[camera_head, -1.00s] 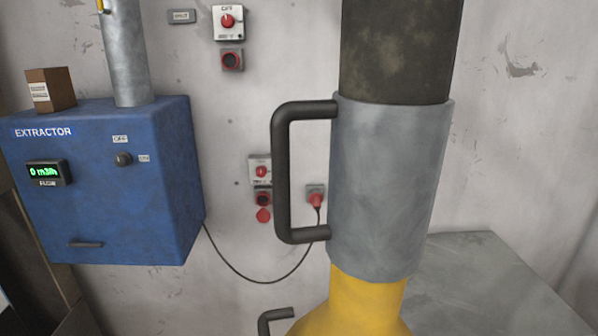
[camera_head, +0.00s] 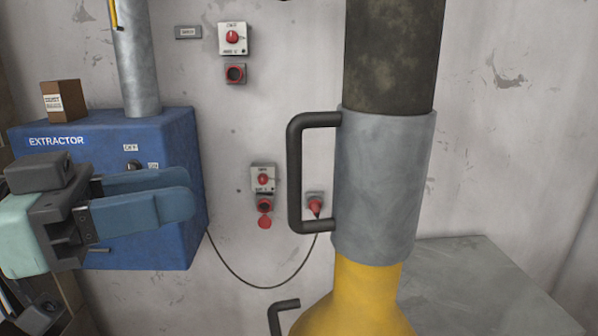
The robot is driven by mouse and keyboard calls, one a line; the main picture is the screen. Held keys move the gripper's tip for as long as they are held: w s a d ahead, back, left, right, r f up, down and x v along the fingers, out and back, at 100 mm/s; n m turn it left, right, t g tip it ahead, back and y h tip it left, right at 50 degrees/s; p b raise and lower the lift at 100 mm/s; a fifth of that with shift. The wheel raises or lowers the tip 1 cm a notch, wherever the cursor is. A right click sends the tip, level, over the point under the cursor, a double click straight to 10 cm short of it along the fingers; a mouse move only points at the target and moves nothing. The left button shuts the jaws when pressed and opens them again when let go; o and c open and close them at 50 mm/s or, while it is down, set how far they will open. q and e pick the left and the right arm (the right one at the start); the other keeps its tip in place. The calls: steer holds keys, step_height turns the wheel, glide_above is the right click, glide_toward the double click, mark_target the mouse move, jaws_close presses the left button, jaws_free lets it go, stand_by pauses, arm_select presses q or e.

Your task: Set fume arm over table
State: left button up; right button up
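The fume arm is a dark hose (camera_head: 392,55) running into a grey metal collar (camera_head: 385,185) with a yellow hood (camera_head: 365,295) below. A black C-shaped handle (camera_head: 296,180) sticks out from the collar's left side. A second black handle (camera_head: 284,305) shows by the hood at the bottom edge. The grey table (camera_head: 475,280) is at lower right, partly hidden behind the fume arm. My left gripper (camera_head: 190,195) points right in front of the blue extractor, left of the collar handle and apart from it. Its two blue fingers look spread and empty. My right gripper is out of view.
The blue extractor box (camera_head: 185,135), with a knob and a grey pipe (camera_head: 137,60), hangs on the left wall. A small brown box (camera_head: 65,100) sits on it. Red switches and sockets (camera_head: 233,38) and a black cable (camera_head: 250,284) are on the wall behind.

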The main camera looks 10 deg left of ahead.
mark_target(295, 216)
arm_select(q)
steer(key=p+x, duration=0.1)
steer(key=x, duration=1.2)
steer(key=shift+w+a+p, duration=0.15)
steer(key=shift+p, duration=0.25)
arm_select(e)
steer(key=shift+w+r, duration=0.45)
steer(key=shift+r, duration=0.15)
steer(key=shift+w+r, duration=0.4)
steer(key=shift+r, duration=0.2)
arm_select(q)
steer(key=shift+f, duration=0.1)
steer(key=shift+c, duration=0.4)
jaws_close()
